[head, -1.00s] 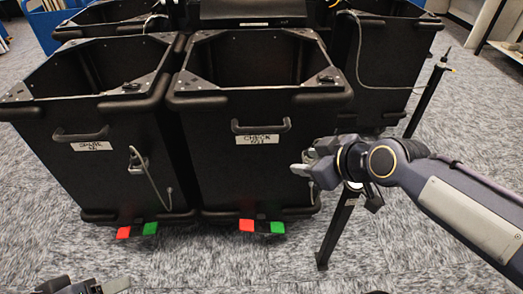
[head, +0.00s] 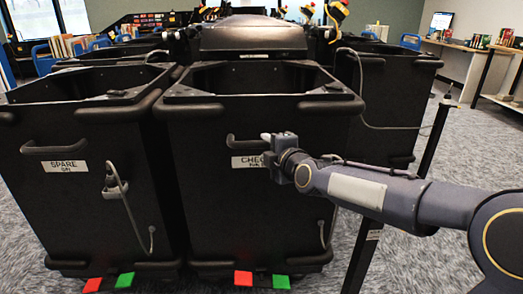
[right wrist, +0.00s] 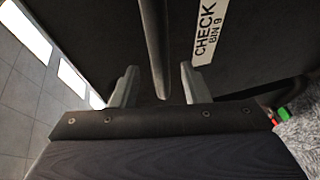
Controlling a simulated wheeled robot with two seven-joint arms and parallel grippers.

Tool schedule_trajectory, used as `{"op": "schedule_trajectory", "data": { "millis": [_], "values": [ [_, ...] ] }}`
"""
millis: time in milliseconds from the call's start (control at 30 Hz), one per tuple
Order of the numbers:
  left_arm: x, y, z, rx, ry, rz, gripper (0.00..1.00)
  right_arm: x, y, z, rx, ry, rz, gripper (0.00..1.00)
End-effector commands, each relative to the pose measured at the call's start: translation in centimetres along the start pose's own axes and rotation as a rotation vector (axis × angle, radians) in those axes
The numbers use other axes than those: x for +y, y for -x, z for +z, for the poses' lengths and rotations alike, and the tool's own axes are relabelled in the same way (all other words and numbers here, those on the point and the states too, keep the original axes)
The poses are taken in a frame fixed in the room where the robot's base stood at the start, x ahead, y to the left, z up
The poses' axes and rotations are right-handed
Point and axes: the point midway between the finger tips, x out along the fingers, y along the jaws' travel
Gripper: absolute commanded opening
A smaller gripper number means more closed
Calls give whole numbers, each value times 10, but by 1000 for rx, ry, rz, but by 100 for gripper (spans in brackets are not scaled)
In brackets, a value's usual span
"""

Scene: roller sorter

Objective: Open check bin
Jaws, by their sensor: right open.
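The check bin (head: 215,195) is a black box-shaped bin, front centre in the head view, with a white CHECK label (head: 250,161) and a black bar handle (head: 232,141) on its front. My right gripper (head: 268,140) is open at the right end of that handle and covers part of the label. In the right wrist view, the handle (right wrist: 153,40) runs between the two grey fingers of my right gripper (right wrist: 158,72); I see no grip on it. The label shows there too (right wrist: 210,30), reading CHECK BIN 9. My left gripper is out of view.
The spare bin (head: 85,205) stands close on the left, with a hanging cable. Red (head: 243,278) and green (head: 281,282) pedals sit below the check bin. A dark post (head: 428,150) and another bin (head: 395,90) are on the right.

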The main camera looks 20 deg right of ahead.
Motion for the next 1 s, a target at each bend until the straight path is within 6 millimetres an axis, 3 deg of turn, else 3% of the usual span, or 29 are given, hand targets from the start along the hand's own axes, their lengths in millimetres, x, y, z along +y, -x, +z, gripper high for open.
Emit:
{"op": "schedule_trajectory", "data": {
  "millis": [233, 600, 900, 1000],
  "values": [
    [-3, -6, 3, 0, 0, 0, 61, -1, -34, 0, 0, -2, 0, 41],
    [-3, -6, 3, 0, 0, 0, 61, 0, -40, 0, 0, -1, -1, 41],
    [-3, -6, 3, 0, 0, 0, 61, 0, -40, 0, 0, -2, -1, 2],
    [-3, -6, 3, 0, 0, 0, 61, -1, -40, 0, 0, -2, -1, 0]
  ]
}}
